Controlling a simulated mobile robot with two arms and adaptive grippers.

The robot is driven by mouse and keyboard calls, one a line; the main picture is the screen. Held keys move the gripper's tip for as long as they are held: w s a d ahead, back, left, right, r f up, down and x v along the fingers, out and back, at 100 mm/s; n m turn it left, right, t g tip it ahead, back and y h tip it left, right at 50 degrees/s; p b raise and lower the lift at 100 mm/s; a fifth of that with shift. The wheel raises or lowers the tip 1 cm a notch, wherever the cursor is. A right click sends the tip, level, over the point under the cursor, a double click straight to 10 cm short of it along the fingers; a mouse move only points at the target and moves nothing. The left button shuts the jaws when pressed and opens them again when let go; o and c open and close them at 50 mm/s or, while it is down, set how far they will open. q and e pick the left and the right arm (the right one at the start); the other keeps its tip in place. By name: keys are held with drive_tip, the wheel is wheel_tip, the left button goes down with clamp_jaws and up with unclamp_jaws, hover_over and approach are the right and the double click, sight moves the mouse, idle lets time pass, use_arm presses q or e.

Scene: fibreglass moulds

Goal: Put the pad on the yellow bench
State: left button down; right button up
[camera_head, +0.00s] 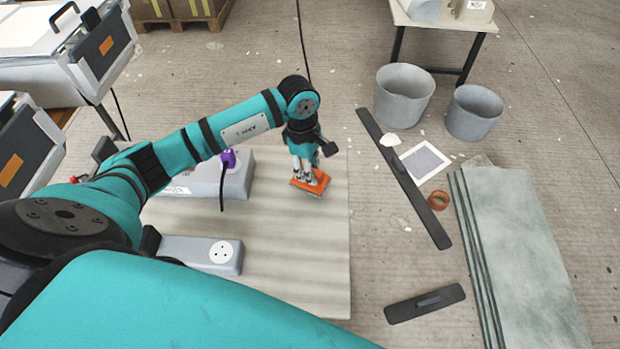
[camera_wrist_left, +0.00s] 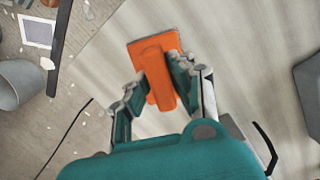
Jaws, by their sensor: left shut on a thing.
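The pad (camera_head: 318,187) is an orange hand pad with a raised grip. My left gripper (camera_head: 306,172) is shut on it, near the right edge of a pale wooden worktop. In the left wrist view, the fingers of the left gripper (camera_wrist_left: 155,88) sit on both sides of the grip of the pad (camera_wrist_left: 152,52). I cannot tell whether the pad touches the worktop or hangs just above it. No clearly yellow bench shows in either view. My right gripper is not in view.
The pale worktop (camera_head: 300,265) holds grey socket boxes (camera_head: 203,253) and a purple plug (camera_head: 228,160). A beige table (camera_head: 440,18) stands at the back right.

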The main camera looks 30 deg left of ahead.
use_arm(q)
wheel_tip(320, 180, down, 3)
drive_tip(key=shift+f+b, duration=0.1)
drive_tip(key=shift+b, duration=0.6)
drive_tip(key=c, duration=1.6)
unclamp_jaws()
drive_tip(key=shift+s+f, duration=0.1)
drive_tip(key=o, duration=0.5)
drive_tip(key=shift+c, duration=0.2)
